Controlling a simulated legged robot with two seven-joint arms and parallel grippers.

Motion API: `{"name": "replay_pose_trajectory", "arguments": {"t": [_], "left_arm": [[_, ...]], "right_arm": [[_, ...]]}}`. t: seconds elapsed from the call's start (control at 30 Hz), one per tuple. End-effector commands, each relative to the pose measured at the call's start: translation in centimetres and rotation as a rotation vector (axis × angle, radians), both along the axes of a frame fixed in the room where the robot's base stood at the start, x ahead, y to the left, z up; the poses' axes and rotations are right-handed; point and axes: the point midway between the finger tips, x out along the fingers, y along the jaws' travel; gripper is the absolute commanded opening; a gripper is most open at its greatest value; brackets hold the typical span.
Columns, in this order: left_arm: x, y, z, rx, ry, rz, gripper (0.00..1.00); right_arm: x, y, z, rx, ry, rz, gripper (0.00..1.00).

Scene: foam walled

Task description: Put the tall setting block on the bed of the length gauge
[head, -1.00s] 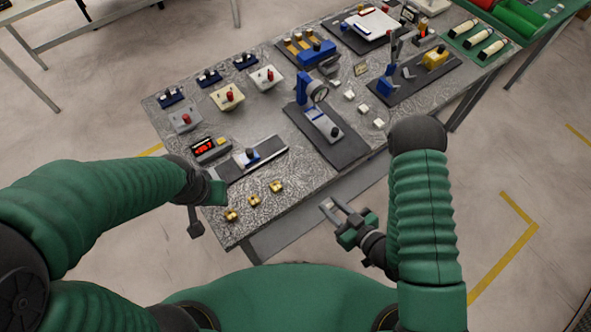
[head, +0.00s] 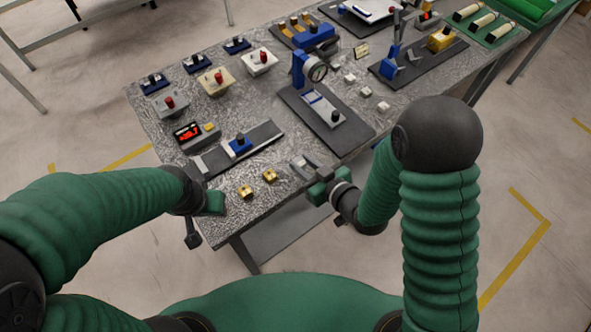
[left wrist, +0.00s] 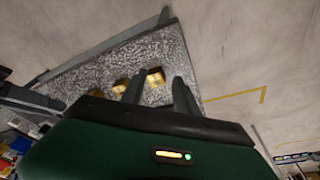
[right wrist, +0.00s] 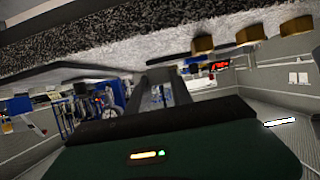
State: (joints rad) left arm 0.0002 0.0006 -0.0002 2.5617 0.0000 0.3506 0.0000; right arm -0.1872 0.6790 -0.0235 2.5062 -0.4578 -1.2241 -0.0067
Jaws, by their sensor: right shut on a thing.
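The length gauge looks to be the unit with the red-lit display (head: 187,132) and a long dark bed (head: 262,136) carrying a blue slider (head: 240,145). Brass blocks (head: 246,191) (head: 270,175) stand in front of it; three show in the left wrist view (left wrist: 155,76) and right wrist view (right wrist: 250,35). I cannot tell which block is tall. My left gripper (head: 207,205) is open and empty at the front left corner.
A dial gauge stand (head: 316,72) on a dark base is right of the bed. Small white blocks (head: 365,91) lie further right. Boxes with red knobs (head: 219,77) stand behind the display. Bare table shows between the brass blocks and the bed.

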Motion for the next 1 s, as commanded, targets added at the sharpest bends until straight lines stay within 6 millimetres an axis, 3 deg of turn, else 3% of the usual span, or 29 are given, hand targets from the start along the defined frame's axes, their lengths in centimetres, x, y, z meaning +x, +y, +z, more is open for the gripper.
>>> {"name": "replay_pose_trajectory", "arguments": {"t": [0.23, 0.3, 0.4, 0.8, 0.83, 1.0], "left_arm": [[0.1, 0.0, 1.1, 0.0, -0.003, -0.001, 0.36], [0.1, 0.0, 0.8, 0.0, -0.003, -0.001, 0.36], [0.1, 0.0, 1.0, 0.0, -0.003, 0.0, 0.36], [0.1, 0.0, 0.4, 0.0, -0.003, 0.0, 0.36], [0.1, 0.0, 0.5, 0.0, -0.003, 0.0, 0.36], [0.1, 0.0, 0.6, 0.0, -0.003, 0.0, 0.36]], "right_arm": [[3.1, 2.4, 0.3, 0.001, -0.002, 0.002, 0.0], [2.8, 2.1, -1.9, -0.002, 0.006, 0.0, 0.0], [2.9, 2.0, -2.9, 0.0, 0.002, -0.002, 0.0], [2.8, 2.0, -3.6, 0.0, -0.001, -0.001, 0.0], [2.8, 2.0, -3.5, 0.0, 0.0, 0.0, 0.29], [2.8, 2.0, -3.5, 0.0, 0.0, 0.0, 0.49]]}}
